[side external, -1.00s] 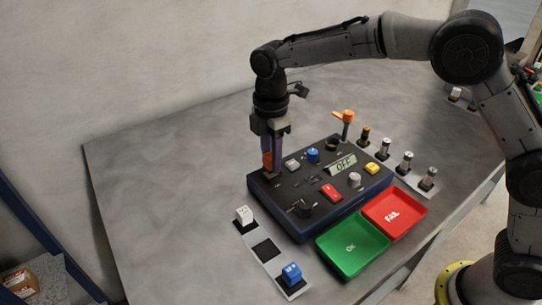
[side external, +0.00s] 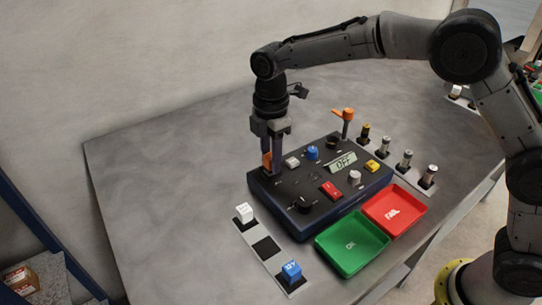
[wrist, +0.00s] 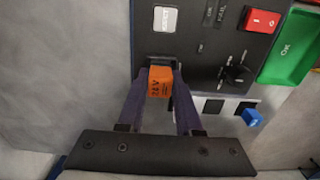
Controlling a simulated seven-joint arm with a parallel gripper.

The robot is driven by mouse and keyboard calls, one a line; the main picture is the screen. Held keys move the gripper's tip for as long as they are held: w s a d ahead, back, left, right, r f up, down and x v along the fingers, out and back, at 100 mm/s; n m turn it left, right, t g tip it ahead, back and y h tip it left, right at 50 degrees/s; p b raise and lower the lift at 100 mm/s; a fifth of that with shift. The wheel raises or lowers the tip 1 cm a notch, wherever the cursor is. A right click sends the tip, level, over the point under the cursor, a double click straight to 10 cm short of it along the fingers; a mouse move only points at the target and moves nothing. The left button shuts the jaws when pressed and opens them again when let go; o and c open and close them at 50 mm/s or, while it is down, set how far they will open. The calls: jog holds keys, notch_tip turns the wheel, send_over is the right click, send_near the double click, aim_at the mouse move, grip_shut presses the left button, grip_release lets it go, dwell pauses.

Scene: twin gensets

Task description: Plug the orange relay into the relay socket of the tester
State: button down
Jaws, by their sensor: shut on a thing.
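The orange relay (wrist: 160,82) is between the fingers of my gripper (wrist: 158,88), which is shut on it. In the side view the relay (side external: 266,160) is partly hidden by the fingers of my gripper (side external: 272,158). It is at the left corner of the dark tester (side external: 300,235). In the wrist view the relay is at a dark socket (wrist: 158,60) near the edge of the tester's panel (wrist: 200,50). Whether it is fully seated I cannot tell. The tester's display (side external: 345,161) reads OFF.
A strip with a white relay (side external: 244,212), an empty dark slot (side external: 266,249) and a blue relay (side external: 291,271) lies in front of the tester. A green OK tray (side external: 350,262) and a red FAIL tray (side external: 408,222) stand at its right. The table's left side is clear.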

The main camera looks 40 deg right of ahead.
jog(key=shift+f, duration=0.5)
dwell(0.3)
